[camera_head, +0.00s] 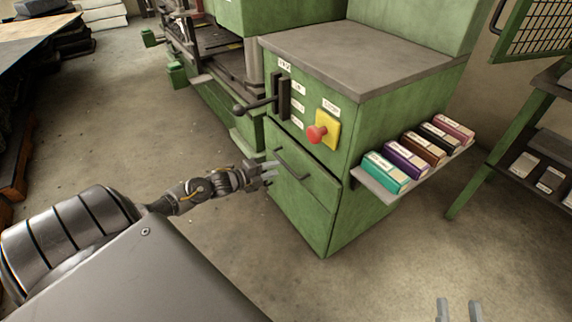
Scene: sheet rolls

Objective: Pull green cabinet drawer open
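The green cabinet (403,118) stands in the middle with a grey top. Its drawer front (313,180) is on the left face, below the panel with the lever and red button, and looks shut. A dark bar handle (291,163) runs slantwise across the drawer front. My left gripper (275,171) is at the left end of the handle, its fingers apart and pointing at the drawer front. I cannot tell whether it touches the handle. My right gripper (459,311) shows only as two spread fingertips at the bottom edge, over bare floor, away from the cabinet.
A black lever (256,106) and a red button (316,133) on a yellow plate stick out above the drawer. A side shelf (375,187) holds several coloured boxes. A green rack (500,150) stands at the right. The floor (130,140) before the cabinet is clear.

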